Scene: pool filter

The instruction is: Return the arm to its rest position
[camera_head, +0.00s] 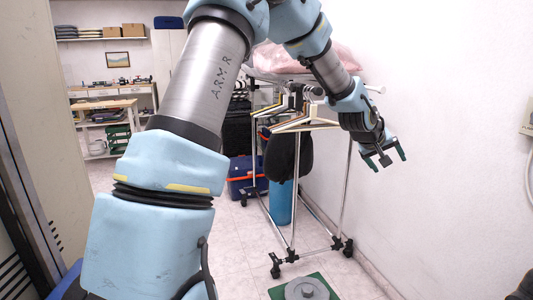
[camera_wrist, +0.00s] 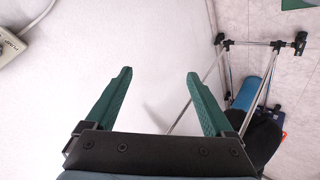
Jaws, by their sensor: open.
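My gripper (camera_head: 392,157) is at the right of the head view, at the end of my raised, bent arm, close to the white wall. Its two green fingers stand apart with nothing between them. In the wrist view my gripper (camera_wrist: 158,95) also shows open and empty, with white wall behind the fingers. My blue-padded arm fills the left and top middle of the head view.
A wheeled metal clothes rack (camera_head: 348,190) with hangers stands behind my gripper. A grey disc-shaped part (camera_head: 307,290) lies on a green mat (camera_head: 277,293) on the floor. A wall box (camera_head: 527,115) is at the right. A workbench (camera_head: 104,105) stands far left.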

